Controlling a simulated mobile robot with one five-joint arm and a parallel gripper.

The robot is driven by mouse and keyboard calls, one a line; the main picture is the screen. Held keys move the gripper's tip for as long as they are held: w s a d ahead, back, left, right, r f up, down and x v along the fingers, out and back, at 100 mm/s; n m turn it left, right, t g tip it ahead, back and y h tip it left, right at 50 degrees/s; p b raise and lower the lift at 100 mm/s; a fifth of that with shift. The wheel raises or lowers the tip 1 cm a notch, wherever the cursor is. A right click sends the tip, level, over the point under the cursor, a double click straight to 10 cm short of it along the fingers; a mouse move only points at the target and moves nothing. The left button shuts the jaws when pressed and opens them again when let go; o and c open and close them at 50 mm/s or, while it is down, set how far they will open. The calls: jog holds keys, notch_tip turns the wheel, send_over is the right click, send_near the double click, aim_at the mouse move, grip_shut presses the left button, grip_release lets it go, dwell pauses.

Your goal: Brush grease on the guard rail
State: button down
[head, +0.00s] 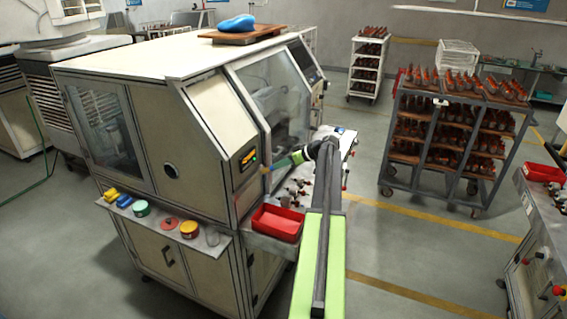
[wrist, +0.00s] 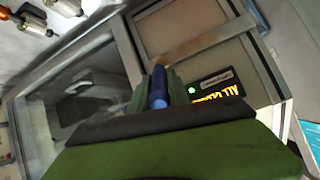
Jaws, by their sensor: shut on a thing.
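My gripper (head: 300,156) is shut on a brush (wrist: 158,88) with a blue handle and a small tan tip. In the head view the brush points left toward the front of the cream machine (head: 216,112), near its lit display. In the wrist view its tip appears at the left end of a light metal bar (wrist: 208,38) crossing the machine front, which may be the guard rail. I cannot tell whether the tip touches the bar. My fingers hide part of the handle. No grease can be made out on the bar.
A side shelf (head: 213,239) carries a green tin (head: 141,207), an orange tin (head: 189,229) and small coloured items. A red bin (head: 277,223) sits below my arm. A trolley of armatures (head: 387,168) stands right, with clear floor before it.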

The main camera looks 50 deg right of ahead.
jog(key=s+a, duration=0.4)
jog(key=a, duration=1.2)
jog(key=shift+a, duration=0.35)
dwell(1.0)
jog(key=shift+s+a, duration=0.1)
jog(key=a, duration=0.3)
jog(key=shift+s, duration=0.4)
jog(key=shift+s+d, duration=0.25)
jog(key=shift+s, duration=0.7)
jog(key=shift+s+d, duration=0.25)
jog(key=shift+s, duration=0.7)
jog(key=shift+s+d, duration=0.25)
jog(key=shift+s, duration=0.7)
